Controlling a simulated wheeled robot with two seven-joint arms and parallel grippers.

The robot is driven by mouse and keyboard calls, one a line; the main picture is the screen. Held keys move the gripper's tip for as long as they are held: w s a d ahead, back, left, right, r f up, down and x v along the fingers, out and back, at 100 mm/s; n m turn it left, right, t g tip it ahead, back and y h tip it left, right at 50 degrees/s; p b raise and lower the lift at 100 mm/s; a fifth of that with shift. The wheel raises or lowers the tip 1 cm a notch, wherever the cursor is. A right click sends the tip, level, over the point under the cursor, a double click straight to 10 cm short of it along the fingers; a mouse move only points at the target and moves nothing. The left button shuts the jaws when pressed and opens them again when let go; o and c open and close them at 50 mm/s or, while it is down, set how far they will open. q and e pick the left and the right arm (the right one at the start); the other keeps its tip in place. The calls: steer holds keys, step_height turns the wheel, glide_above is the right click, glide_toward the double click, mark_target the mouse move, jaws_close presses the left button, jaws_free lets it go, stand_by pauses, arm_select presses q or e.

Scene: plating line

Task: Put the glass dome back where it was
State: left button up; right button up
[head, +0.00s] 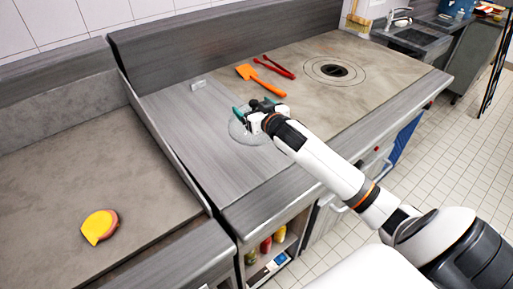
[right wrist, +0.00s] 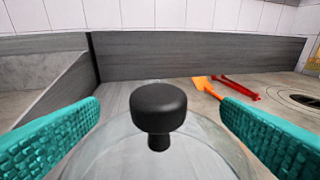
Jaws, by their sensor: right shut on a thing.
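The clear glass dome (head: 240,134) is at the steel left part of the middle counter; whether it rests on the surface or hangs just above it I cannot tell. Its black knob (right wrist: 158,105) stands upright on top, between the teal finger pads in the right wrist view, where the clear dome (right wrist: 110,150) spreads below. My right gripper (head: 254,115) is shut on the dome from above and hides part of it in the head view. My left gripper is not in view.
An orange spatula (head: 262,81) and red tongs (head: 278,67) lie behind the dome. A round burner (head: 333,71) is to the right. A yellow-topped round food piece (head: 99,227) lies on the left counter, past a raised divider (head: 165,135). Bottles (head: 266,244) stand on a shelf below.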

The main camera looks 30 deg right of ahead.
steer(key=shift+w+d+f, duration=0.1)
steer(key=shift+d+f, duration=0.2)
steer(key=shift+f, duration=0.05)
steer(key=shift+d+f+p, duration=0.2)
steer(key=shift+f+p, duration=0.1)
steer(key=shift+f, duration=4.25)
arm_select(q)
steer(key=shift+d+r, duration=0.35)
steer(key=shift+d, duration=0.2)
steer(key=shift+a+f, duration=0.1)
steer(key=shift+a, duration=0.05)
arm_select(e)
steer(key=shift+f, duration=0.1)
steer(key=o, duration=1.1)
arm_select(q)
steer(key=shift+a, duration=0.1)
